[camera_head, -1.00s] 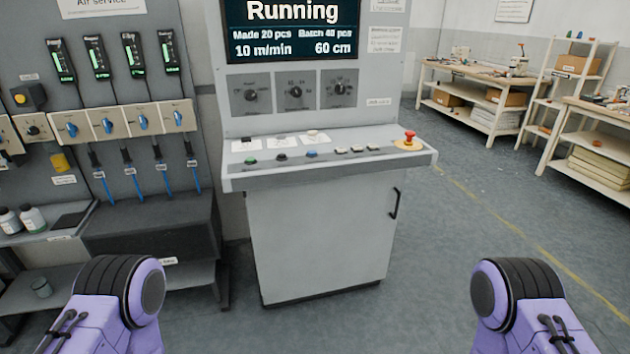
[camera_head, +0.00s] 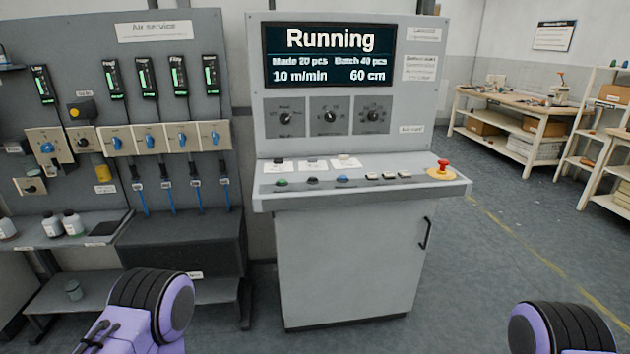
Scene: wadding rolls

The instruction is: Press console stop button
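The grey console (camera_head: 350,262) stands in the middle of the head view, and its screen (camera_head: 328,55) reads "Running", made 20 pcs, batch 40 pcs. On its sloped ledge sit a green button (camera_head: 281,182), a dark button (camera_head: 312,181), a blue button (camera_head: 342,179) and several small white switches (camera_head: 388,176). The labels above the buttons are too small to read. A red mushroom button on a yellow base (camera_head: 443,167) is at the ledge's right end. Only purple and black links of my two arms show at the bottom corners. Both grippers are out of view.
Left of the console is the air service panel (camera_head: 105,60) with gauges and blue valves, above a shelf with bottles (camera_head: 73,222). Workbenches (camera_head: 520,104) and a shelf rack stand at the back right. The floor (camera_head: 480,280) right of the console is open.

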